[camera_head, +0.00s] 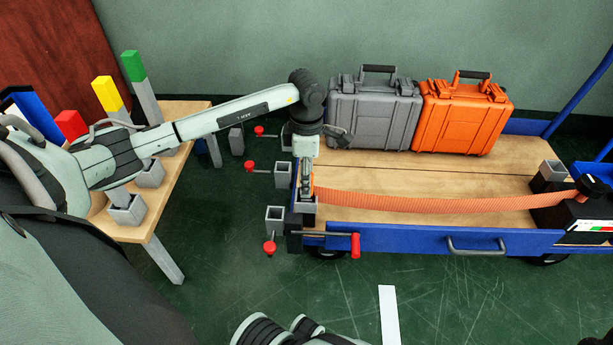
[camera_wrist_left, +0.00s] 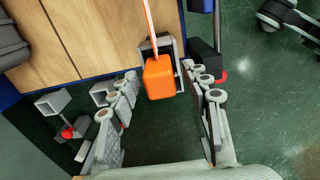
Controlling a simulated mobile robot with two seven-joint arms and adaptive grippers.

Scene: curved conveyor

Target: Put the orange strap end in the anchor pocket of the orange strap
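The orange strap (camera_head: 430,204) runs along the front of the cart from a dark ratchet unit (camera_head: 553,212) at the right to the left edge. Its orange block-shaped end (camera_wrist_left: 159,77) is at a grey anchor pocket (camera_wrist_left: 147,47), which also shows in the head view (camera_head: 306,207). Pocket walls show behind and beside the end; how deep the end sits I cannot tell. My left gripper (camera_head: 306,180) points down over this corner. In the left wrist view its fingers (camera_wrist_left: 159,88) are apart, one on each side of the orange end, with visible gaps.
A grey case (camera_head: 372,115) and an orange case (camera_head: 463,117) stand at the back of the cart (camera_head: 420,243). Other grey pockets with red knobs line its left end. A wooden side table (camera_head: 150,215) holds colored blocks at the left.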

